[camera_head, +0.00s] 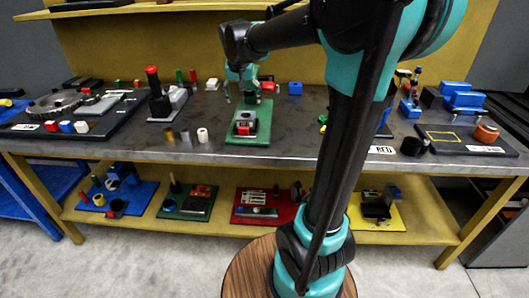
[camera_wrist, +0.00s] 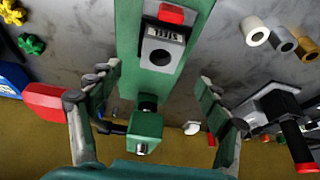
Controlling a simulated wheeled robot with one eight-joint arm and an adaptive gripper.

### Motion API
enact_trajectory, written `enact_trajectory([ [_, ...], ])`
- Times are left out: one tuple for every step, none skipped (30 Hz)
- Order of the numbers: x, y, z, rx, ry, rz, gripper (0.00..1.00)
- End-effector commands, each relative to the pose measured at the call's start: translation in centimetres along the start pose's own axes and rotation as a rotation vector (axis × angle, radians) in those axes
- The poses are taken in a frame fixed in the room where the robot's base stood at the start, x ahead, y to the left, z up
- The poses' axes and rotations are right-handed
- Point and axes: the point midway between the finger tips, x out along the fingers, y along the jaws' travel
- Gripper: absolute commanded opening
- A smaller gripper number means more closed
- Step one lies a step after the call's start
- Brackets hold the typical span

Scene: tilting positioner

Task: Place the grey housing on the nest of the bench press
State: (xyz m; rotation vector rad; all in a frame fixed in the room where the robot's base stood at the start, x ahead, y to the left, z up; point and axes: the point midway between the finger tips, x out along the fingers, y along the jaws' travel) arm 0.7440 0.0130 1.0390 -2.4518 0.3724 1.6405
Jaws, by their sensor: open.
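The bench press has a long green base plate (camera_head: 240,138), which also shows in the wrist view (camera_wrist: 130,30), and a green column or head (camera_wrist: 147,125). A grey block (camera_wrist: 160,52) with a dark round hole, apparently the grey housing, sits on the plate, with a red piece at its far end; it shows in the head view (camera_head: 245,128). The nest cannot be told apart from it.
A black-handled clamp with a red tip (camera_head: 152,80) stands farther left. A blue block (camera_head: 295,88) lies to the right. A black tray (camera_head: 70,115) fills the left end. My arm hides part of the bench.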

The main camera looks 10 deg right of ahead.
Motion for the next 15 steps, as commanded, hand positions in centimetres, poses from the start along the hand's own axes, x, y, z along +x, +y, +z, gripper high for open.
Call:
enact_trajectory([
  [0.6, 0.8, 1.1, -0.007, -0.004, -0.001, 0.81],
  [1.1, 1.4, 2.1, -0.016, -0.006, -0.004, 0.81],
  [1.8, 2.4, 3.6, -0.031, -0.010, -0.009, 0.81],
  [2.5, 3.2, 5.1, -0.045, -0.013, -0.014, 0.81],
  [3.3, 4.1, 6.8, -0.061, -0.016, -0.021, 0.81],
  [4.4, 5.5, 9.3, -0.086, -0.020, -0.031, 0.81],
  [5.2, 6.4, 11.4, -0.106, -0.022, -0.039, 0.81],
  [6.0, 7.3, 13.4, -0.125, -0.024, -0.048, 0.81],
  [6.9, 8.4, 16.0, -0.151, -0.025, -0.059, 0.81],
  [7.5, 9.1, 17.9, -0.169, -0.026, -0.067, 0.81],
  [8.1, 9.8, 19.7, -0.186, -0.027, -0.073, 0.81],
  [8.8, 10.5, 21.9, -0.206, -0.027, -0.084, 0.81],
  [9.2, 11.1, 23.4, -0.221, -0.026, -0.089, 0.81],
  [9.6, 11.5, 24.7, -0.233, -0.026, -0.094, 0.81],
  [10.0, 11.9, 26.2, -0.247, -0.025, -0.101, 0.81],
])
